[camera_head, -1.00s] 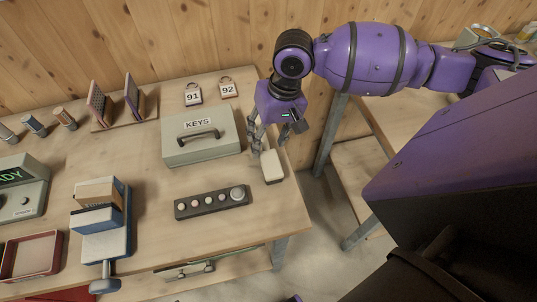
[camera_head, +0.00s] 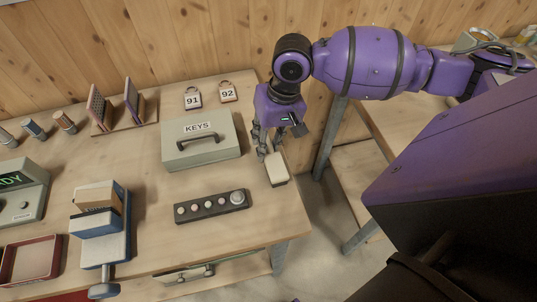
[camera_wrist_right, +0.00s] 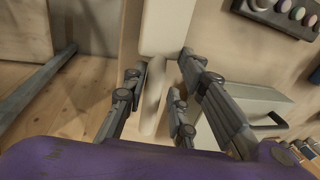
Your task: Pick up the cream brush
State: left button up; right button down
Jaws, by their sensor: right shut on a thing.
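The cream brush (camera_head: 276,170) is a pale block near the right edge of the wooden table, right of the grey-green KEYS box. My right gripper (camera_head: 268,151) points down at the far end of the brush and is shut on it. In the right wrist view, the brush's broad cream body (camera_wrist_right: 166,28) lies past the fingertips, and its narrower pale part runs between the fingers (camera_wrist_right: 161,76). I cannot tell whether the brush is clear of the tabletop. My left gripper is not in view.
The KEYS box (camera_head: 202,151) stands close left of the gripper. A dark button panel (camera_head: 212,205) lies nearer the front. Tags 91 (camera_head: 193,98) and 92 (camera_head: 228,92) are behind the box. Bare tabletop (camera_head: 270,218) lies in front of the brush.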

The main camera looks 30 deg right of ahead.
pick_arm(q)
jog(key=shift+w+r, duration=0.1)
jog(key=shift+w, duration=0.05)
pick_arm(e)
jog(key=shift+r, duration=0.1)
